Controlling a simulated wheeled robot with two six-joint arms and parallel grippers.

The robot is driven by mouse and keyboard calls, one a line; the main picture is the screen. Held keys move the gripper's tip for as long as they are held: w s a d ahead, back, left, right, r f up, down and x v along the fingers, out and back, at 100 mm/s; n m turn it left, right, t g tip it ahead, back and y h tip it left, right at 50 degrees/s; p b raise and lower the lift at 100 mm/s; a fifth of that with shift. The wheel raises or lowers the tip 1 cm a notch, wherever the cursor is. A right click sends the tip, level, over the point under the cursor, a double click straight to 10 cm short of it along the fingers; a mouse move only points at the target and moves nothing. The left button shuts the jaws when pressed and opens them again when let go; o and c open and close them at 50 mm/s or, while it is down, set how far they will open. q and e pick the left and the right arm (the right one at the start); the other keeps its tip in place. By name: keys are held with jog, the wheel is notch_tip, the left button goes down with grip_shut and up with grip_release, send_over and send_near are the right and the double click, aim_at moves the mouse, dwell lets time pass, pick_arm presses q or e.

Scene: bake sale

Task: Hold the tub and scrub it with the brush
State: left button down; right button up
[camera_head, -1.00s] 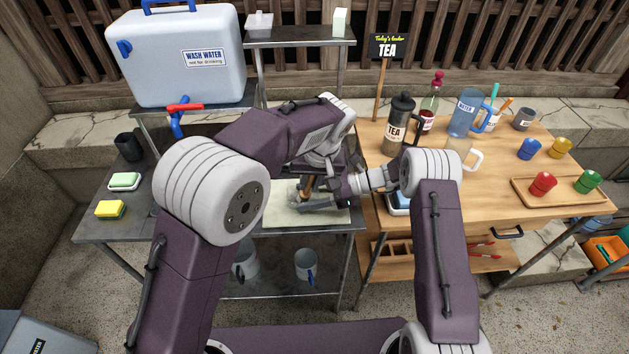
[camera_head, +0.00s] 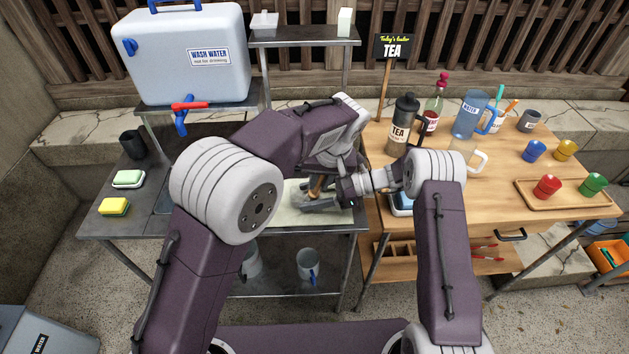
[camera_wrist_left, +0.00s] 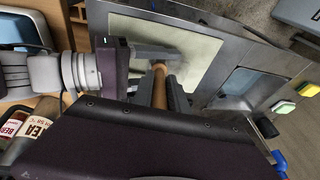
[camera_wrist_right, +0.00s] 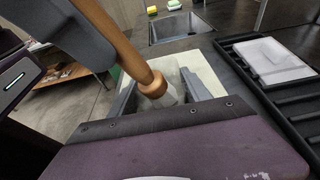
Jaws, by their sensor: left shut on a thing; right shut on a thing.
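My left gripper (camera_wrist_left: 168,88) is shut on the brush, whose brown wooden handle (camera_wrist_left: 158,86) shows between its fingers in the left wrist view. The handle (camera_wrist_right: 118,42) slants down to a rounded wooden end in the right wrist view. My right gripper (camera_wrist_right: 161,95) is shut on the tub (camera_wrist_right: 172,72), a pale, whitish piece between its fingers. The brush's lower end is at the tub; its bristles and the exact contact are unclear. In the head view both grippers meet low over the pale mat (camera_head: 287,217), and my left arm mostly hides the tub.
The metal wash table holds a sink (camera_wrist_right: 180,28), a green-white soap or sponge (camera_head: 128,179), a yellow sponge (camera_head: 114,207) and a dark cup (camera_head: 132,144). A wash water container (camera_head: 190,80) stands behind. The wooden tea table (camera_head: 500,165) on the right is crowded.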

pick_arm(q)
jog(key=shift+a, duration=0.1)
dwell(1.1)
dwell(1.3)
notch_tip(320, 180, up, 9)
jog(key=a, duration=0.1)
jog(key=shift+a, duration=0.25)
dwell(1.0)
